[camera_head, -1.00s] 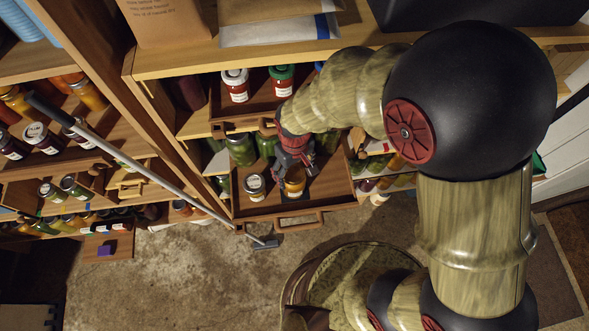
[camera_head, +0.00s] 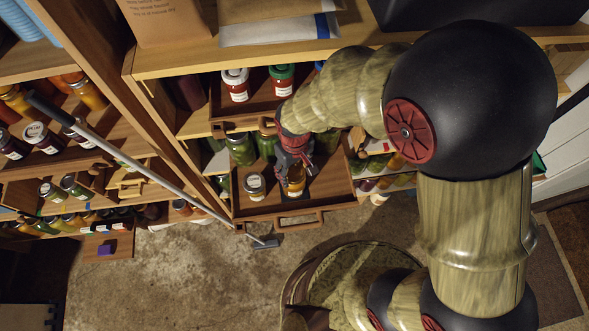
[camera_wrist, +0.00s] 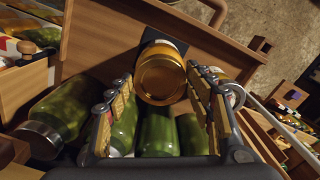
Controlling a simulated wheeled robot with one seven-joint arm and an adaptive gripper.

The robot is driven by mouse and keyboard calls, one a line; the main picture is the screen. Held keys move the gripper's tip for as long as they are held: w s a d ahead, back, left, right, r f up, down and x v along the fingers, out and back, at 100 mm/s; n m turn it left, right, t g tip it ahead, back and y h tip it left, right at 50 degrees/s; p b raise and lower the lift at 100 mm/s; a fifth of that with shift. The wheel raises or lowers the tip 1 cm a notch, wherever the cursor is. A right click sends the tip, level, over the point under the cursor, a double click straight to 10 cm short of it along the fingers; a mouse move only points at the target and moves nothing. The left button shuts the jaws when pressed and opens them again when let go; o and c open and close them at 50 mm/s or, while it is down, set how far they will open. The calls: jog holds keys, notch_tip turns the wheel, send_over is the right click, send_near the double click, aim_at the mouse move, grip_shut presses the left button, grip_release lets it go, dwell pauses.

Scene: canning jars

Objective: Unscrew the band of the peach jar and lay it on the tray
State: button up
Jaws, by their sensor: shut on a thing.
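The peach jar (camera_head: 297,182), with orange contents, stands upright in the pulled-out wooden tray (camera_head: 335,193). Its gold band (camera_wrist: 162,74) faces the camera in the wrist view, with the jar's side and label partly hidden below it. My gripper (camera_head: 296,172) reaches down over this jar. In the wrist view its two padded fingers (camera_wrist: 160,86) stand on either side of the band, and it is shut on the band. The band still sits on the jar's top. The exact finger contact is hard to see.
A silver-lidded jar (camera_head: 255,186) stands just left of the peach jar. Green jars (camera_head: 240,148) stand behind. An upper drawer holds jars with white (camera_head: 235,78) and green lids (camera_head: 282,75). A long grey pole (camera_head: 150,172) slants at the left. The tray's right part is bare.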

jog(key=shift+c, duration=1.3)
jog(key=n, duration=0.4)
jog(key=shift+n, duration=0.3)
jog(key=shift+w+d+n, duration=0.1)
jog(key=shift+n, duration=0.7)
jog(key=n, duration=0.3)
jog(key=n, duration=0.3)
jog(key=shift+w+n+p, duration=0.15)
jog(key=shift+n+p, duration=0.25)
jog(key=shift+r, duration=0.15)
